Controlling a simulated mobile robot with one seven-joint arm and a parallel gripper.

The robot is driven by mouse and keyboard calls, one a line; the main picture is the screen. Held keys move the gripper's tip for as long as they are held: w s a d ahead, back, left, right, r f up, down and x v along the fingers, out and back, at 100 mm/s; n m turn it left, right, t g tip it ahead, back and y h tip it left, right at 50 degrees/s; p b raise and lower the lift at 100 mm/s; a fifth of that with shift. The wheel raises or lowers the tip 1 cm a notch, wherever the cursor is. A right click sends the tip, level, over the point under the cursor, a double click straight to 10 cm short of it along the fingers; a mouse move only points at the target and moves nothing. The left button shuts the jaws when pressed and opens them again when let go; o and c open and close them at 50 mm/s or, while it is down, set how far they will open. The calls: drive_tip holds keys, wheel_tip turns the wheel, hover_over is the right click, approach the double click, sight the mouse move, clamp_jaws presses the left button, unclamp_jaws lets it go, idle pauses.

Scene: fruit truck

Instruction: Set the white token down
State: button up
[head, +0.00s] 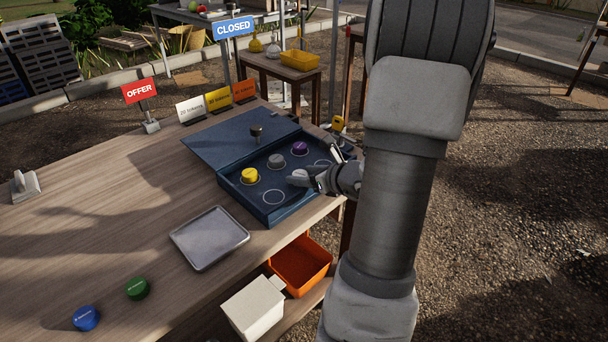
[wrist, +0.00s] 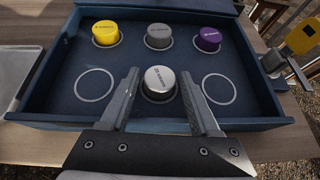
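The white token (wrist: 159,80) sits upright in the front middle ring of the open blue box (wrist: 255,121); it also shows in the head view (head: 298,175). My gripper (wrist: 160,85) reaches over the box's front edge with one finger on each side of the token. The fingers are open, with a narrow gap showing between each finger and the token. In the back row, yellow (wrist: 106,33), grey (wrist: 158,36) and purple (wrist: 208,39) tokens sit in rings. The front left ring (wrist: 94,85) and front right ring (wrist: 219,89) are empty.
The box's lid (head: 238,139) lies open behind it. A metal tray (head: 209,238) and blue (head: 86,317) and green (head: 136,288) tokens are on the wooden table (head: 100,230). Signs stand along the back. An orange bin (head: 300,262) and white box (head: 254,306) are below.

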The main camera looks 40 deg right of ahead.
drive_tip(key=shift+o, duration=0.8)
drive_tip(key=shift+r, duration=0.2)
drive_tip(key=p+v, duration=0.3)
drive_tip(key=v, duration=0.9)
